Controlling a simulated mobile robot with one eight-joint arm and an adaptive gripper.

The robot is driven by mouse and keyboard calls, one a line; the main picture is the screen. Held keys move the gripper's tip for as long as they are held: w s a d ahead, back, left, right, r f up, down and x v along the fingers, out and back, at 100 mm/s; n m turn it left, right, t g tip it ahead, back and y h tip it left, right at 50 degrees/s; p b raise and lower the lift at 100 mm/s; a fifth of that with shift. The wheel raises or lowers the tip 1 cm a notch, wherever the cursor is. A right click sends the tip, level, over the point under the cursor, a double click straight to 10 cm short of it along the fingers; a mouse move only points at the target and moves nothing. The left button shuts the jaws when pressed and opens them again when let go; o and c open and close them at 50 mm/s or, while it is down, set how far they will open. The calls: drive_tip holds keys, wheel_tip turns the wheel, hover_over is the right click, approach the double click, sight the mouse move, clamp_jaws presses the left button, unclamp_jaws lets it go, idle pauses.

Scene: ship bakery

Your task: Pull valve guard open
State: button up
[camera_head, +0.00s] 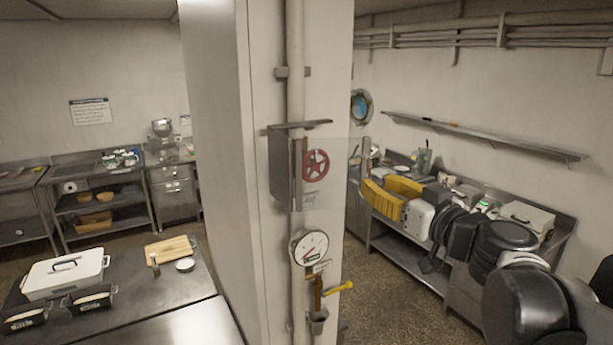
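The valve guard (335,185) is a clear panel in front of the red valve wheel (316,165) on the white column. A grey metal side plate (284,172) stands at its left. The panel reaches right, past the column's edge, to an upright grey handle strip (366,158). How far the panel stands from the wheel is hard to judge. My gripper (374,186), with yellow fingers, comes from the right and has its tips close to the lower end of that strip. Contact and the gap between the fingers cannot be made out.
Below the guard are a round gauge (309,247) and a yellow lever (339,288) on the pipe. A steel counter (378,240) runs behind my arm. A dark table (150,292) with a white lidded dish (65,274) is at the left. Open floor lies between column and counter.

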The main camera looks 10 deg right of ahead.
drive_tip(key=a+p+v, duration=0.1)
drive_tip(key=p+v, duration=0.2)
drive_tip(key=v, duration=0.5)
drive_tip(key=shift+s, duration=0.4)
drive_tip(key=shift+d, duration=0.15)
idle(0.3)
drive_tip(key=v, duration=0.7)
drive_tip(key=shift+s, duration=0.2)
